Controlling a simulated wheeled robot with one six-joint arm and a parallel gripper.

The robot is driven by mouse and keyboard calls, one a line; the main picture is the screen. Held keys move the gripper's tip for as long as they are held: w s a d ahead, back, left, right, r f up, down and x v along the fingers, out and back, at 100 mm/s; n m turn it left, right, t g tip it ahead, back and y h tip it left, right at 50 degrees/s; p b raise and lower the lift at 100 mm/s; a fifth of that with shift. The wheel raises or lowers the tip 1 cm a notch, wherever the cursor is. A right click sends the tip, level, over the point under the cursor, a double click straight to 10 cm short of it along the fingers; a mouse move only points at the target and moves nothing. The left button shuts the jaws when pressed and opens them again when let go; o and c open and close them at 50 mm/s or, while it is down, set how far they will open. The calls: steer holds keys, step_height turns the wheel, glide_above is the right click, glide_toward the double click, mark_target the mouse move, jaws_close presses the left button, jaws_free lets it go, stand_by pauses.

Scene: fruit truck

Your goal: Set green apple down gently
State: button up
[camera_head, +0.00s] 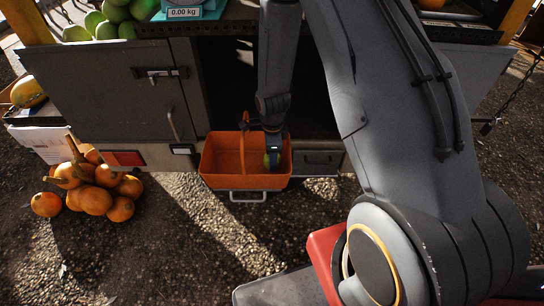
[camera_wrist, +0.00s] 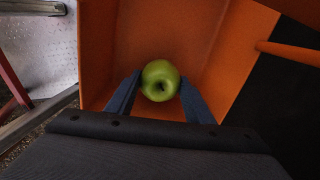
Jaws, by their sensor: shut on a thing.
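A green apple (camera_wrist: 160,81) sits between the two blue fingers of my gripper (camera_wrist: 160,92) in the wrist view. My gripper is shut on it. In the head view the apple (camera_head: 267,160) shows partly behind my gripper (camera_head: 272,158), inside an orange basket (camera_head: 225,182). The basket's walls (camera_wrist: 97,60) surround the apple in the wrist view. I cannot tell whether the apple touches the basket floor. No other fruit shows in the basket.
The basket stands at the truck's side, by a grey cabinet door (camera_head: 105,92). Orange fruits (camera_head: 95,200) are piled on the gravel at left. Green fruits (camera_head: 118,14) and a scale (camera_head: 184,13) stand on the truck's counter. The basket's handle (camera_head: 244,130) rises beside my gripper.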

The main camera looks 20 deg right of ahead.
steer(key=shift+f+b, duration=0.3)
steer(key=shift+f, duration=0.05)
stand_by(0.4)
steer(key=o, duration=1.2)
steer(key=shift+r+p, duration=4.8)
steer(key=shift+r, duration=2.95)
